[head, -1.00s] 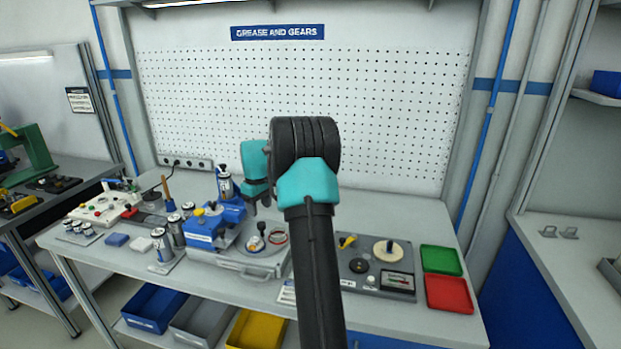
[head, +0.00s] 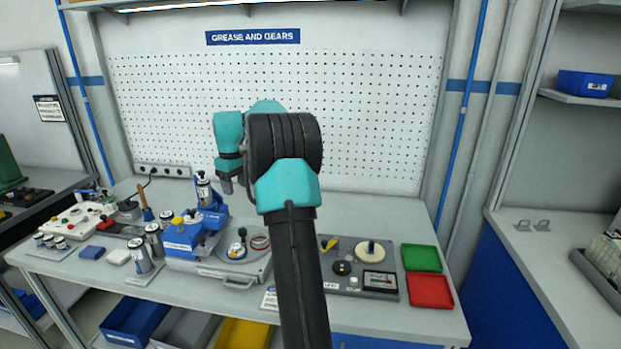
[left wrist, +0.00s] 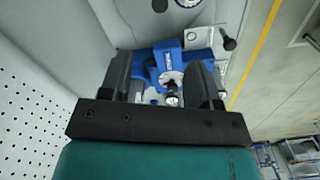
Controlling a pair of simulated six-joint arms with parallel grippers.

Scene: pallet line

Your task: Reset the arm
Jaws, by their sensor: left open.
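My left arm rises from the bottom middle of the head view and bends over at a black and teal joint. Its gripper (head: 226,184) hangs in the air above the workbench, fingers pointing down, near the blue vise-like device (head: 185,237). In the left wrist view the two dark fingers of the gripper (left wrist: 162,72) stand apart, with nothing held between them. The blue device (left wrist: 172,62) shows beyond and between them, apart from the fingers. My right gripper is in neither view.
The workbench (head: 95,268) holds several metal cans, a grey tray, a panel with a round disc, a green tray (head: 422,257) and a red tray (head: 430,290). A white pegboard (head: 380,120) stands behind. Coloured bins, including a yellow one (head: 244,334), sit below.

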